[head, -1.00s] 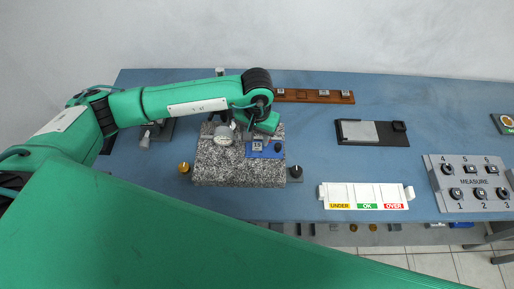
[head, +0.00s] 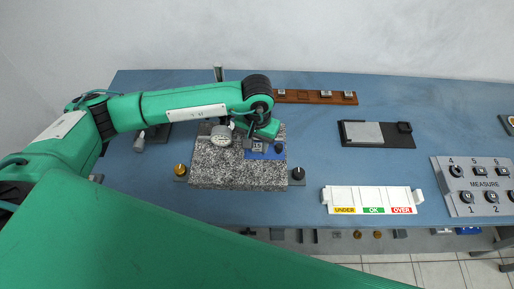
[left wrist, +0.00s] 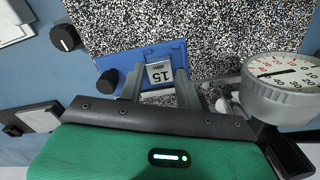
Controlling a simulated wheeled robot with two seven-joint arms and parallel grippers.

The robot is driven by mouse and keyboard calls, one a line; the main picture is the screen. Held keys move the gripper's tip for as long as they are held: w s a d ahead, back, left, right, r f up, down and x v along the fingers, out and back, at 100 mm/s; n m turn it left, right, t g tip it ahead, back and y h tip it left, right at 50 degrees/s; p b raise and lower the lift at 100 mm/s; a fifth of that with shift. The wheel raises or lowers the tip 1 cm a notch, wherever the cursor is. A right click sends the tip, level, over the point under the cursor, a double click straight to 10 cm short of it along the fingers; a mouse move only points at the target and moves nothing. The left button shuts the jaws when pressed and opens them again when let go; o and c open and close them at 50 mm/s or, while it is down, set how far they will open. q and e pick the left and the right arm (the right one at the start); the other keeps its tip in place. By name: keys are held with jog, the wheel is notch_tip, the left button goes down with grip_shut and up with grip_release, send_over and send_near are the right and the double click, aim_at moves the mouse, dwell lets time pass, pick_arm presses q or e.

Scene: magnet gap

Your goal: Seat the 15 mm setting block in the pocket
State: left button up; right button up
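The 15 mm setting block (head: 258,144) is a small light grey piece. In the left wrist view it shows the mark "15" (left wrist: 160,76). My left gripper (left wrist: 161,80) has one finger at each side of it, with no clear gap. The block is at the blue fixture (head: 277,152) on the speckled granite plate (head: 225,174). The fixture also shows in the left wrist view (left wrist: 125,62), with a black knob beside the left finger. The pocket is hidden, so I cannot tell how deep the block sits. My right gripper is not in view.
A round dial gauge (head: 221,135) stands close to my left gripper. A brown rack (head: 314,97) with small blocks is at the back. A dark tray (head: 376,134), a white sorting tray (head: 371,198) and a MEASURE button panel (head: 476,184) lie to the right. Blue table between them is clear.

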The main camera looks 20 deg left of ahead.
pick_arm(q)
jog(key=shift+r+p, duration=0.6)
jog(key=shift+r, duration=1.9)
jog(key=shift+a, duration=0.1)
